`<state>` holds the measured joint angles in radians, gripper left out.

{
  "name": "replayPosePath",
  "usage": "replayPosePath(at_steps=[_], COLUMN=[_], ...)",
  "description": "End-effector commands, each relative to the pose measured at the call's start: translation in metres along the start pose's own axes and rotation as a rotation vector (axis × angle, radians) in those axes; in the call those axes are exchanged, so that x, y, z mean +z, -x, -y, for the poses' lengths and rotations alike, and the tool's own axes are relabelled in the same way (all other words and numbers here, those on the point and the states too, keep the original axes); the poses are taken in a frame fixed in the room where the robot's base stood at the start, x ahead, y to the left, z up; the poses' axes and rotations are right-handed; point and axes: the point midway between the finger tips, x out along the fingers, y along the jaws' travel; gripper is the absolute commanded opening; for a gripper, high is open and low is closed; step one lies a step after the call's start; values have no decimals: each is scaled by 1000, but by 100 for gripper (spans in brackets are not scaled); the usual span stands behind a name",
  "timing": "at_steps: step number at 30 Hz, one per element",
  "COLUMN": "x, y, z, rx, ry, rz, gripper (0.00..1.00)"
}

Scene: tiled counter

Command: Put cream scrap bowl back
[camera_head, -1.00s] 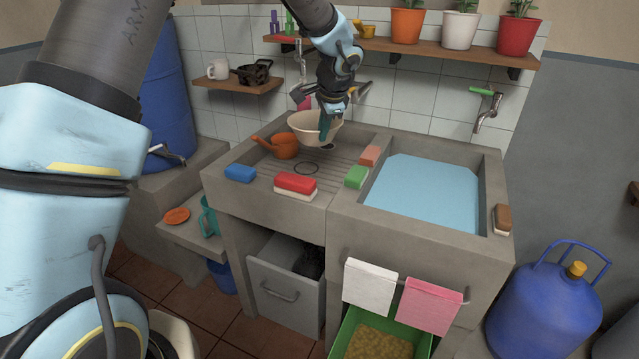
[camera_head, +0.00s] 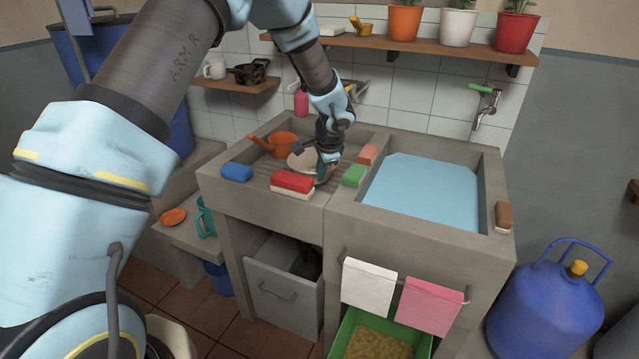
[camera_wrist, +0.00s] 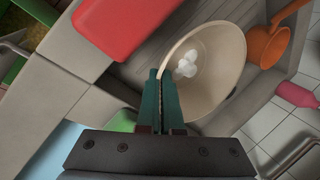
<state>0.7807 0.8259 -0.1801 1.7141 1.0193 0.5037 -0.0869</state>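The cream bowl (camera_head: 299,163) is low over the ribbed left basin of the counter (camera_head: 262,183), partly hidden behind my gripper (camera_head: 322,173). In the wrist view the bowl (camera_wrist: 220,88) holds several small white pieces (camera_wrist: 186,65). My gripper's teal fingers (camera_wrist: 162,78) are closed at its rim, with the rim between them. The bowl looks slightly tilted in that view. I cannot tell whether its base touches the ribbed surface.
An orange pot (camera_head: 283,143) stands just behind-left of the bowl. A red-and-white block (camera_head: 292,182) is in front, a blue sponge (camera_head: 237,172) at left, a green block (camera_head: 354,175) at right. The water-filled basin (camera_head: 425,190) lies further right.

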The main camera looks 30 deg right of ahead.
Motion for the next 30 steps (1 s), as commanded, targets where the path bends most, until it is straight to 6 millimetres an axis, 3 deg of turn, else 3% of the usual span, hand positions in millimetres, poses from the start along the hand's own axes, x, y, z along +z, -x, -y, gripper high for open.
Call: replayPosePath(at_steps=[9,21,30], x=[0,0,0], y=[-33,-39,-38], z=[-15,-18,-17], rx=[0,-1,0], ry=[-1,0,0], rz=[0,-1,-1], gripper=[0,0,33])
